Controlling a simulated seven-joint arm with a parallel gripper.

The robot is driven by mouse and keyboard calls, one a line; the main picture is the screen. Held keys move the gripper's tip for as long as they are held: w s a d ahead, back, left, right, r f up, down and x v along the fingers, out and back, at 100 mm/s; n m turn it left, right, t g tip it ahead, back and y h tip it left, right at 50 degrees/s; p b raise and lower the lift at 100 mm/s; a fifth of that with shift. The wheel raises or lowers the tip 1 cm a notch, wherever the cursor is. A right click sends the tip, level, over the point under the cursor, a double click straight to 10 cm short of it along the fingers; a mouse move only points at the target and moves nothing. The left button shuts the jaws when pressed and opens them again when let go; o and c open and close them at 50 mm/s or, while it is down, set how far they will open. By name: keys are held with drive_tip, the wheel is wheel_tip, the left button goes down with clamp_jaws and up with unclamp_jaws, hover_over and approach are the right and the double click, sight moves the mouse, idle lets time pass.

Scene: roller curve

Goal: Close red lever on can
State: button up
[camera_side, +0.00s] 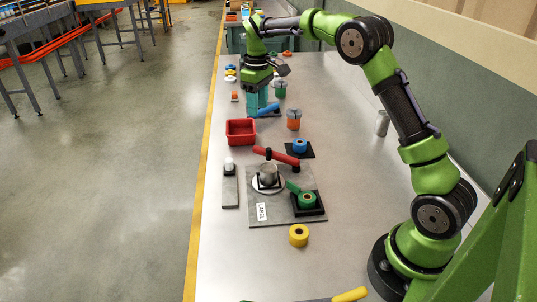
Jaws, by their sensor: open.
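A red lever (276,156) lies across the back of a grey board, just behind a metallic can (268,174). The can stands upright on a round white base on the board (270,218). The lever runs from upper left to lower right. Whether it touches the can, I cannot tell. My gripper (262,88) is far behind the board, above a teal block (257,101), well away from the lever. Its fingers are small and mostly hidden in this view.
A red bin (240,131) stands left behind the board. A green part on a black square (307,201) is on the board's right. A blue ring (299,146) sits behind it and a yellow roll (298,235) in front. The table's left edge is near the bin.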

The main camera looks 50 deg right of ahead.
sight(259, 147)
wheel_tip(259, 147, down, 14)
drive_tip(key=shift+f, duration=0.2)
clamp_jaws()
idle(0.4)
